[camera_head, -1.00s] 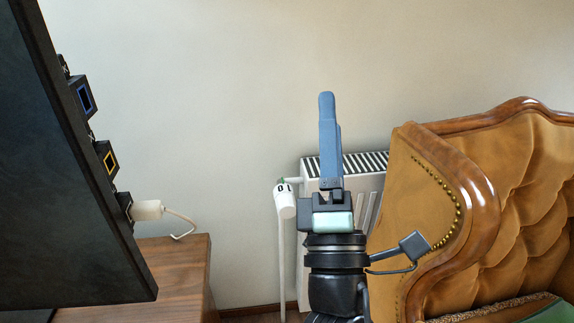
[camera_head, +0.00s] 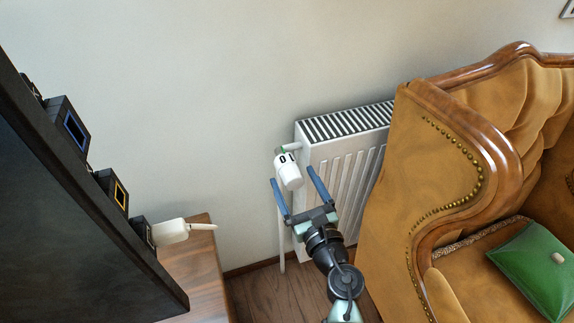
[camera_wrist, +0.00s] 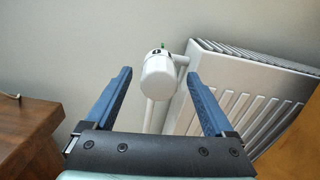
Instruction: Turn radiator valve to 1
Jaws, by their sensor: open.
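The white radiator valve (camera_head: 288,170) sits at the upper left end of the radiator (camera_head: 345,165), on top of a thin vertical pipe. Dark marks, among them a 0, show on its head. In the wrist view the valve (camera_wrist: 158,78) is ahead of my gripper, near the middle between the fingers. My gripper (camera_head: 294,182) is open, with one blue finger on each side of the valve in the head view. In the wrist view the gripper (camera_wrist: 163,88) holds nothing. I cannot tell whether the fingertips reach level with the valve head.
A tan tufted armchair (camera_head: 395,190) with a green cushion (camera_head: 535,268) stands close to the right of the radiator. A wooden cabinet (camera_head: 205,262) and a dark panel (camera_head: 70,230) are at the left. Bare wall lies behind and above the valve.

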